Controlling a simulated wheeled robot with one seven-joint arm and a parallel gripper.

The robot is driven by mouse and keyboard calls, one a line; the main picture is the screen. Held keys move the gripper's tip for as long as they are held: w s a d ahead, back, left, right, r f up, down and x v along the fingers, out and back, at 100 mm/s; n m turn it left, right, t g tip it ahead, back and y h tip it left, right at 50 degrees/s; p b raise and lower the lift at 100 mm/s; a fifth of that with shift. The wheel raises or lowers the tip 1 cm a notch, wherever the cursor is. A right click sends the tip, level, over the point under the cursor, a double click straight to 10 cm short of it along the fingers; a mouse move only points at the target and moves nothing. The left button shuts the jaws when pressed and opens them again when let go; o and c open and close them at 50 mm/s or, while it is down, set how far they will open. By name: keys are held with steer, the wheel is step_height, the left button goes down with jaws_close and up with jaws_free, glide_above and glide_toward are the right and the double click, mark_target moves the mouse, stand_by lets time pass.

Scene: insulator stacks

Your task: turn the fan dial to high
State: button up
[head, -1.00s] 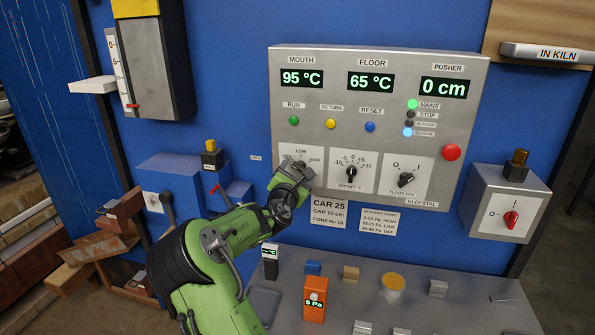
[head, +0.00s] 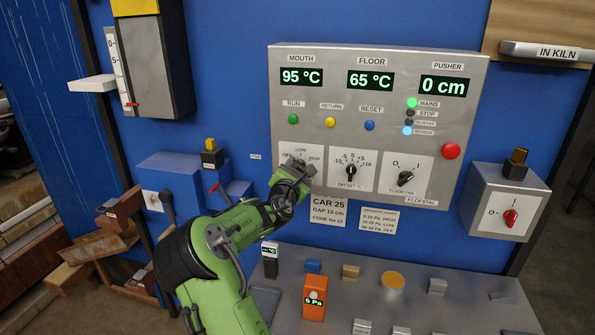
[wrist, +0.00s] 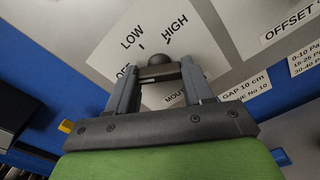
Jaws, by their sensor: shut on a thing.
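The fan dial plate (head: 307,151), marked OFF, LOW and HIGH, is at the lower left of the grey control panel (head: 376,65). My gripper (head: 296,168) is at this plate and hides the dial in the head view. In the wrist view the dark, rounded dial knob (wrist: 153,62) sits between the fingertips of my gripper (wrist: 161,70), which is shut on it. The LOW mark is above the knob, HIGH is to its upper right, and OFF is partly hidden by the left finger. I cannot tell which mark the knob points at.
The offset dial (head: 351,171) and floor fan dial (head: 405,176) are to the right of my gripper. A red switch (head: 510,217) is further right. An orange pressure meter (head: 314,309) and several small blocks stand on the grey bench (head: 445,318) below.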

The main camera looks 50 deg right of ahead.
steer(key=shift+f, duration=0.1)
steer(key=m+b, duration=0.3)
steer(key=m, duration=0.3)
steer(key=m+b, duration=0.5)
steer(key=m, duration=0.1)
steer(key=shift+f, duration=0.1)
steer(key=m+b, duration=0.6)
steer(key=m, duration=0.5)
steer(key=shift+m+b, duration=0.3)
steer(key=shift+b, duration=0.1)
steer(key=o, duration=1)
steer(key=shift+o, duration=0.2)
steer(key=shift+a, duration=0.15)
